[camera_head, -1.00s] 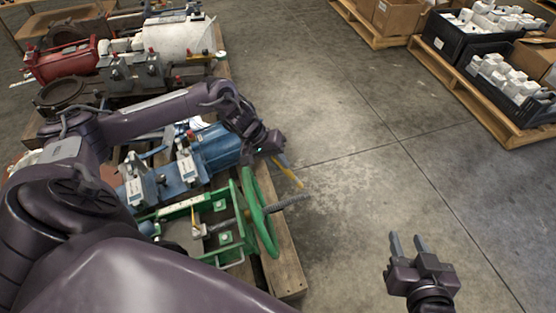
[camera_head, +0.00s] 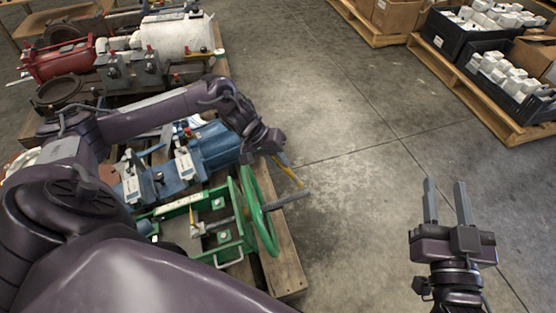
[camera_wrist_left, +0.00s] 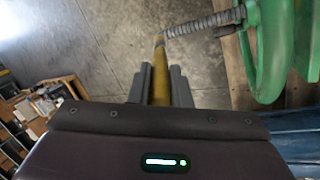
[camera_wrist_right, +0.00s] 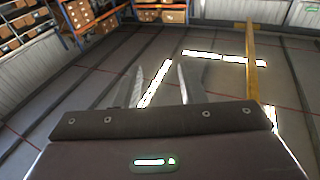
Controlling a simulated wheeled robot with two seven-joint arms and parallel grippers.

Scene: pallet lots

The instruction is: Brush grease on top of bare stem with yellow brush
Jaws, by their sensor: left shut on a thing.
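A green valve (camera_head: 205,230) with a green handwheel (camera_head: 258,212) lies on a pallet. Its bare grey threaded stem (camera_head: 286,200) sticks out through the wheel to the right. The stem (camera_wrist_left: 205,22) also shows at the top of the left wrist view. My left gripper (camera_head: 281,157) is shut on the yellow brush (camera_head: 291,176), above the stem. In the left wrist view the brush (camera_wrist_left: 160,88) points away from the fingers (camera_wrist_left: 160,85), and its tip overlaps the stem's free end; contact cannot be told. My right gripper (camera_head: 446,184) is open and empty over the floor.
A blue valve body (camera_head: 210,148) lies beside the green valve. The wooden pallet (camera_head: 285,265) runs under it. More parts, a red one (camera_head: 65,65) among them, stand at upper left. Black crates (camera_head: 462,40) stand on a pallet at upper right. The middle floor is clear.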

